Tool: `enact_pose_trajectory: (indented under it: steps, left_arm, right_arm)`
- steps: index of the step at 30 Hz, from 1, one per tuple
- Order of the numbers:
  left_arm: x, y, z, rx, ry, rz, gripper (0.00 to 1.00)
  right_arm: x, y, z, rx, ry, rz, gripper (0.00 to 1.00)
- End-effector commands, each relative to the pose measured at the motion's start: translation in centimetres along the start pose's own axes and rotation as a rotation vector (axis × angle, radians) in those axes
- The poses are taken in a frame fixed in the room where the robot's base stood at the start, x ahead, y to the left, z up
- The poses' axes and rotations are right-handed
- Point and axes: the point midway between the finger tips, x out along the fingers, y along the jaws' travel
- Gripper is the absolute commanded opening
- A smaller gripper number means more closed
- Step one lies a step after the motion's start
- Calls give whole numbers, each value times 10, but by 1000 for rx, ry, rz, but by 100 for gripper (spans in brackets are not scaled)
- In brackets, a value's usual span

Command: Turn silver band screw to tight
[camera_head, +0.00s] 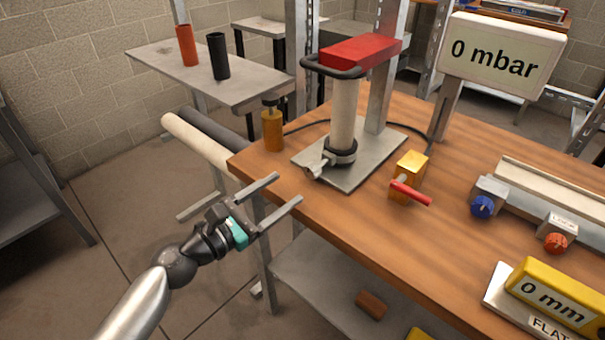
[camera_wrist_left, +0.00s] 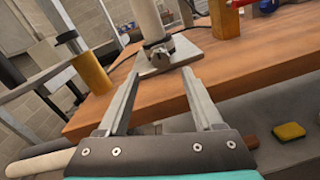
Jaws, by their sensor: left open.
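The silver band screw (camera_head: 317,169) sticks out at the lower left of the dark collar (camera_head: 341,152) around the foot of the pale upright cylinder (camera_head: 343,112). It also shows in the left wrist view (camera_wrist_left: 158,55), just beyond the fingertips. My left gripper (camera_head: 288,188) is open and empty, near the front left edge of the workbench, with its fingers pointing towards the screw. In the left wrist view its two fingers (camera_wrist_left: 161,73) are spread apart, touching nothing that I can see. Whether the screw is tight cannot be told. My right gripper is not in view.
The cylinder stands on a metal plate (camera_head: 372,165) below a red block (camera_head: 360,50). A brass cylinder (camera_head: 273,131) stands left of the plate. A yellow valve with a red lever (camera_head: 410,192) is on the right. The display (camera_head: 500,56) reads 0 mbar.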

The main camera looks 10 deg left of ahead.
Motion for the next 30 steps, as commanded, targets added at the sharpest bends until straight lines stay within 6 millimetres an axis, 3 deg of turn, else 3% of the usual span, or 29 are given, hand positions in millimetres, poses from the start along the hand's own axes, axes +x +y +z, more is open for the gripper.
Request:
enact_pose_trajectory:
  steps: [6,12,25,30]
  left_arm:
    - [36,0,1,0,-3,0,68]
    - [57,0,0,0,-1,0,68]
    - [65,-1,0,0,0,-1,68]
    - [65,-1,0,0,0,-1,50]
  right_arm:
    - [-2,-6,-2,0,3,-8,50]
    - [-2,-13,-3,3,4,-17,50]
    - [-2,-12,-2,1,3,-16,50]
    - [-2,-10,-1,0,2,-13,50]
